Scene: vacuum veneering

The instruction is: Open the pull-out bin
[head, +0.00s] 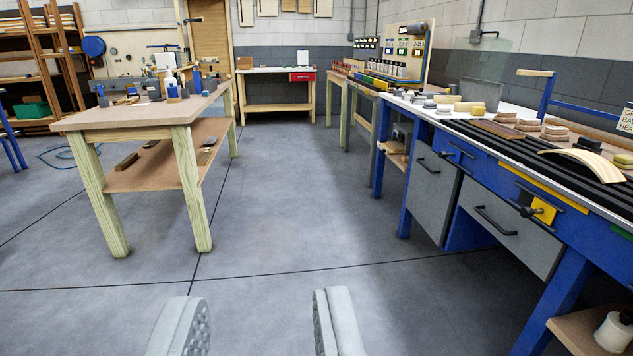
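Two grey fronts with black bar handles sit under the blue workbench (466,137) on the right. The taller left front (428,193) has its handle near its top edge. The wider right front (512,237) has a slanted handle across its upper half. I cannot tell by sight which one is the pull-out bin. Both look closed. My gripper (258,305) is at the bottom of the view, with its two grey fingers wide apart and nothing between them. It is over open floor, left of both fronts and apart from them.
A wooden table (130,118) with tools stands at the left. A yellow switch (543,210) sticks out above the right front. The grey floor (280,200) between the tables is clear.

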